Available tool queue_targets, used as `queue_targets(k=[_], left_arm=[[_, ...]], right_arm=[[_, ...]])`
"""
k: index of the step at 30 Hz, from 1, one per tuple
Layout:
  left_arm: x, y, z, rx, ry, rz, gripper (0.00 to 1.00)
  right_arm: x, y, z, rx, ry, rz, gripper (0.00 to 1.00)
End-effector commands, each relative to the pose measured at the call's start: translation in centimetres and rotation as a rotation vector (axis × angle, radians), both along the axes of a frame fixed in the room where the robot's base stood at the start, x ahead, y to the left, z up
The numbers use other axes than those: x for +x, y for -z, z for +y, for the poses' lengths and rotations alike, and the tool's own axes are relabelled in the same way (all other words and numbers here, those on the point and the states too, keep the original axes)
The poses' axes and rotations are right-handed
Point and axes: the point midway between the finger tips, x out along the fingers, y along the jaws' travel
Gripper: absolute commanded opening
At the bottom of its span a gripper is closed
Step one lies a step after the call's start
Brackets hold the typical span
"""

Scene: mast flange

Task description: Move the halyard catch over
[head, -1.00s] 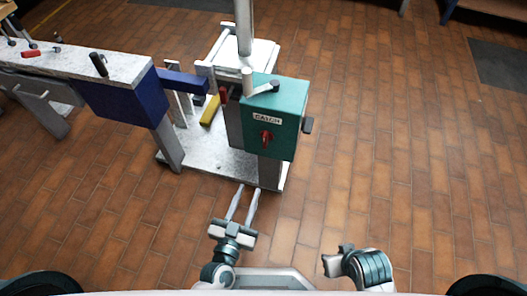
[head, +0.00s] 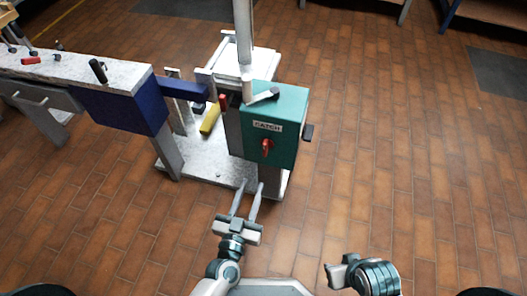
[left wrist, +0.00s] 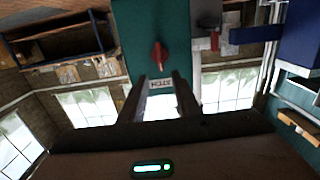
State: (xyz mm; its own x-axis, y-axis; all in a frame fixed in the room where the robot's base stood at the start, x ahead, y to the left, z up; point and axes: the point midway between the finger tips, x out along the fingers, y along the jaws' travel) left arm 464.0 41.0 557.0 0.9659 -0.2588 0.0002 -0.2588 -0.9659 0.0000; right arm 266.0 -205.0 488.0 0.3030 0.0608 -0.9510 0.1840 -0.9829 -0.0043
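A teal box (head: 285,110) is fixed to the mast and has a white label (head: 267,126) reading CATCH on its front. A red catch knob (head: 267,148) sits below the label, its grip roughly upright. My left gripper (head: 247,188) is open and empty, its two long fingers apart, in front of and below the box. In the left wrist view the fingers (left wrist: 159,80) point at the box, with the label (left wrist: 161,84) between their tips and the red knob (left wrist: 159,56) just beyond. My right gripper (head: 330,276) is low in the head view; its fingers are not clear.
A grey mast (head: 243,40) rises behind the box. A grey lever (head: 262,96) lies on the box top and a black tab (head: 308,131) sticks out on its right. A bench with a blue block (head: 125,105) stands left. The tiled floor (head: 400,150) at right is clear.

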Motion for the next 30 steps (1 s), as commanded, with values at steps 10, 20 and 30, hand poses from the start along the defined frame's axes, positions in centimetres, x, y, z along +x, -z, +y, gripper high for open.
queue_targets(k=[10, 20, 30], left_arm=[[6.1, 0.0, -1.6, 0.0, -0.001, -0.002, 0.3], [11.4, 0.0, -3.0, 0.001, 0.0, -0.001, 0.3], [13.6, 0.0, -3.6, 0.001, 0.0, 0.0, 0.3]], right_arm=[[0.2, 0.1, 0.2, 0.006, -0.001, -0.01, 0.31], [0.6, 0.2, 0.7, 0.018, -0.006, -0.033, 0.31], [0.8, 0.2, 1.0, 0.028, -0.009, -0.051, 0.31]])
